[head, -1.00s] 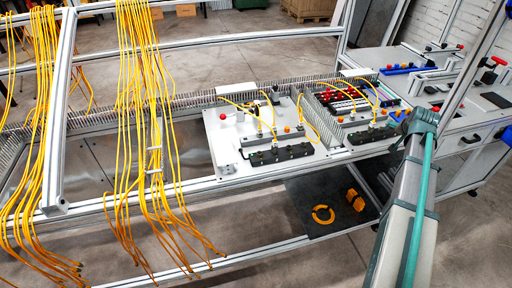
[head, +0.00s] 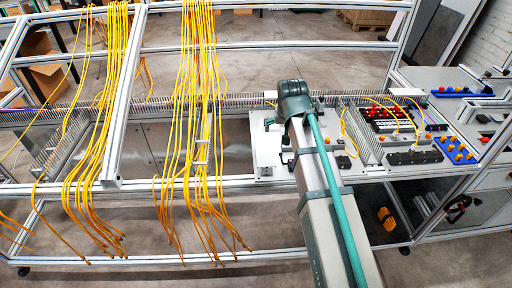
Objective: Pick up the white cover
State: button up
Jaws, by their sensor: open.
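I cannot single out the white cover with certainty. A white panel (head: 262,155) lies on the bench under my arm, and my arm hides much of it. A small white block (head: 407,92) sits on the rail behind the right-hand station. My gripper (head: 277,140) shows only as dark parts at the left of my wrist, over the white panel. It is open, with nothing seen in it. My arm hides the rest, and contact with the panel cannot be told.
Yellow cables (head: 200,110) hang in bunches from the frame on the left. A station with red and black parts (head: 395,118) and a black connector block (head: 415,157) stands right of my arm. An orange part (head: 387,218) lies on the lower shelf.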

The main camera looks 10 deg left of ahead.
jog(key=s+a+n, duration=0.1)
jog(key=s+a, duration=0.2)
jog(key=a, duration=0.3)
jog(key=p, duration=0.1)
send_near(264, 148)
jog(key=x, duration=0.2)
jog(key=shift+w+a+f, duration=0.15)
jog(key=shift+w+f, duration=0.1)
jog(key=shift+w, duration=0.1)
jog(key=shift+s+p+x, duration=0.1)
jog(key=shift+p+x, duration=0.35)
jog(key=shift+x, duration=0.85)
jog(key=shift+s+p+x, duration=0.15)
jog(key=shift+p+x, duration=0.3)
jog(key=shift+x, duration=0.85)
jog(key=shift+d+f, duration=0.15)
jog(key=shift+d, duration=0.1)
jog(key=c, duration=1.3)
